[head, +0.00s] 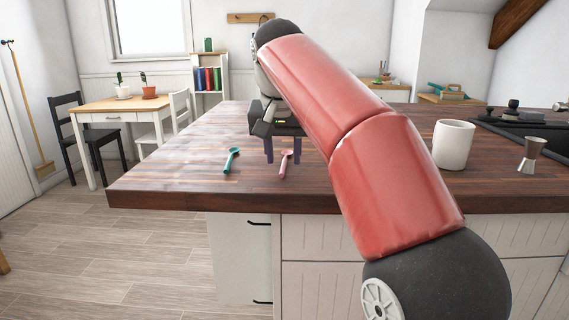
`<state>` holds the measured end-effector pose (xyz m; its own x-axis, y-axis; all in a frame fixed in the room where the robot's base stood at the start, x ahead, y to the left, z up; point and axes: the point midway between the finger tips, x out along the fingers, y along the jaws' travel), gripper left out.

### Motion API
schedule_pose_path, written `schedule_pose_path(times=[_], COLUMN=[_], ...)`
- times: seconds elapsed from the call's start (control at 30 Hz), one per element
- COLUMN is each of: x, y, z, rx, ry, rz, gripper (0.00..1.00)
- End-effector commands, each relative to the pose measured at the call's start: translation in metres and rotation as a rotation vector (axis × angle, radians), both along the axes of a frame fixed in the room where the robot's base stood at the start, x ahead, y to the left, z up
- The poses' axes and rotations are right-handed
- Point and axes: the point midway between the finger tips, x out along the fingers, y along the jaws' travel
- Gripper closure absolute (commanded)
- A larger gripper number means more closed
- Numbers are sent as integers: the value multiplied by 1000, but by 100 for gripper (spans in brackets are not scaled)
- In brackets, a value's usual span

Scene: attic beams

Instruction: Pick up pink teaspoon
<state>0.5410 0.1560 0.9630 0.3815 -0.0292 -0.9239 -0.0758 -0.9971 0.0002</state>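A pink teaspoon (284,164) lies on the dark wooden countertop (190,190) near its front edge. A teal spoon (231,161) lies to its left, a short gap away. My gripper (283,161) points down over the counter, with its two dark fingers apart and open. In the picture the pink teaspoon shows between and around the fingertips. I cannot tell the exact height of the fingertips above the counter or whether they touch the spoon. My red arm comes from the lower right and hides part of the counter behind it.
A white mug (453,144) and a metal jigger-like cup (531,155) stand on the counter at right. A dark hob (535,125) lies at the far right. The counter left of the teal spoon is clear. A small table (115,105) with chairs stands beyond.

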Motion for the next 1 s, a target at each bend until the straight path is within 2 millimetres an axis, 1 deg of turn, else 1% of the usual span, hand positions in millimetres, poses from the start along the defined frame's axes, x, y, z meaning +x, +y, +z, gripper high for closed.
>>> schedule_pose_path(times=[0.03,0.13,0.7,0.77,1.0], x=[1,3,3,4,4], y=[0,0,0,0,0], z=[-5,-9,-12,-12,-12], rx=[-1,1,0,0,0], ry=[2,-1,0,0,0], rz=[0,-1,0,0,0], gripper=[63,63,63,70,100])
